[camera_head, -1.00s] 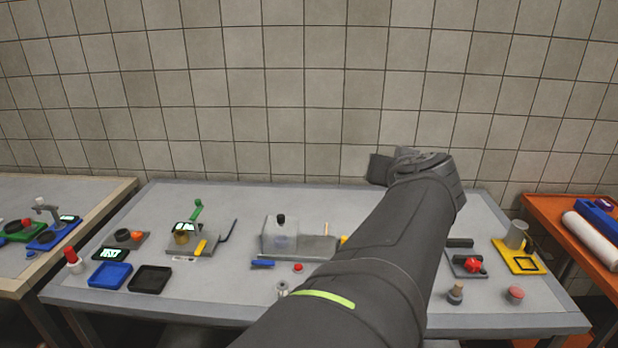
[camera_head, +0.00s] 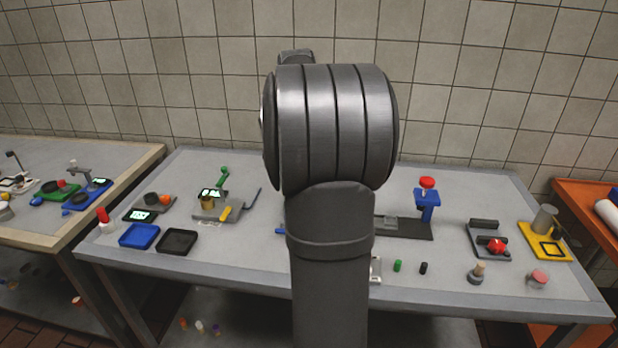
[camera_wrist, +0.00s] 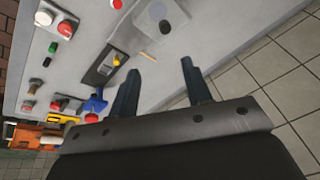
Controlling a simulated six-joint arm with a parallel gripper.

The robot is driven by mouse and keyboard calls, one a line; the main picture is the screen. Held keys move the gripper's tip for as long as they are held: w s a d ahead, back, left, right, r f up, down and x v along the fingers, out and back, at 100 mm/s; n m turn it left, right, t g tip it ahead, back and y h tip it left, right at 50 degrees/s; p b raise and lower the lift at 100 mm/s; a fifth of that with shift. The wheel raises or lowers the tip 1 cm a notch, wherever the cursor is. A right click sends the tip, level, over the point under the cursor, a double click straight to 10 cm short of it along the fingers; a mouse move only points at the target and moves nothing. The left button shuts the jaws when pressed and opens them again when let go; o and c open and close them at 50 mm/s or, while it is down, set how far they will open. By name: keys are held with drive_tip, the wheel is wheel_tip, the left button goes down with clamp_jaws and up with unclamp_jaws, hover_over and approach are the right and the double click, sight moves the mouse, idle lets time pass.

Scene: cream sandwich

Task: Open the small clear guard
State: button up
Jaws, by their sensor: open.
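A clear, see-through box with a black knob, which looks like the guard (camera_wrist: 150,22), is at the top middle of the wrist view. It stands on the grey worktable, and I cannot make out its hinge or lid edge. In the head view my arm hides it. My gripper (camera_wrist: 160,69) is open and empty in the wrist view. Its two dark fingers point toward the guard, apart from it, with a gap between. In the head view the fingers are hidden behind my arm.
A dark base with a yellow knob (camera_wrist: 117,60) lies beside the guard, with a thin tan stick (camera_wrist: 147,55) between. A blue stand with a red top (camera_head: 427,199) is right of my arm. Blue (camera_head: 139,236) and black (camera_head: 177,241) trays are left. A tiled wall (camera_head: 480,90) closes the back.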

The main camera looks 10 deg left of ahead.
drive_tip(key=w+a+f+m+h, duration=0.1)
drive_tip(key=w+a+m+h, duration=0.15)
drive_tip(key=a, duration=0.35)
drive_tip(key=shift+m+h, duration=0.25)
drive_tip(key=shift+h, duration=0.1)
drive_tip(key=x, duration=1.1)
drive_tip(key=s+x, duration=0.1)
drive_tip(key=x, duration=0.5)
drive_tip(key=shift+d+f, duration=0.15)
drive_tip(key=shift+f, duration=0.15)
clamp_jaws()
